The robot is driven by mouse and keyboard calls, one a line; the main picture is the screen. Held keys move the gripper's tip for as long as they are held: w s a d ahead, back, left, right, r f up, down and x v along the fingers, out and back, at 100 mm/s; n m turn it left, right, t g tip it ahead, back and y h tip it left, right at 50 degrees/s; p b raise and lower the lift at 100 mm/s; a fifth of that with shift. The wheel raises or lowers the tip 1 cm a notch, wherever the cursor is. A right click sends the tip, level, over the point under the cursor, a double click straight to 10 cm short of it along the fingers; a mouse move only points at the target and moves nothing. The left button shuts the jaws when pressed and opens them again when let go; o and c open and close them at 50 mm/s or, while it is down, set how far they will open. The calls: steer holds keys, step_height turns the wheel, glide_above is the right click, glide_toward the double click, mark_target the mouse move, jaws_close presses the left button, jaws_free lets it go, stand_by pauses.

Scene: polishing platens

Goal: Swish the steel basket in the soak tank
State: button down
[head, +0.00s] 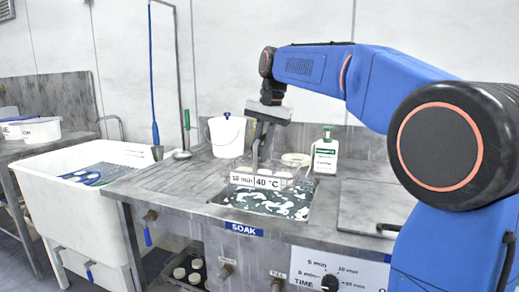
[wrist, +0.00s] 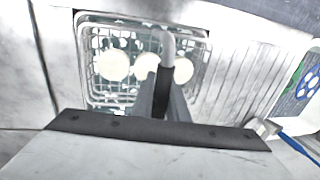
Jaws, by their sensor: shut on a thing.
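The steel basket (wrist: 99,92) is a wire mesh basket with several round white pieces inside, seen from above in the wrist view. In the head view the basket (head: 292,172) hangs upright over the back part of the soak tank (head: 309,203), whose dark liquid has white foam on it. My gripper (head: 262,150) is above the basket, shut on its upright handle. The handle's dark grip (wrist: 162,92) shows between the fingers in the wrist view. I cannot tell whether the basket's bottom touches the liquid.
A white bucket (head: 226,137) stands behind left, a white bottle with a green cap (head: 326,157) behind right. A large white tub (head: 62,205) is at left. The steel top (head: 165,187) left of the tank is clear.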

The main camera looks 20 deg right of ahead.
step_height(320, 180, down, 20)
stand_by(1.7)
steer(key=shift+f, duration=0.1)
stand_by(0.6)
step_height(320, 180, up, 2)
steer(key=shift+r, duration=0.1)
stand_by(0.4)
step_height(320, 180, down, 2)
steer(key=shift+f, duration=0.1)
stand_by(0.4)
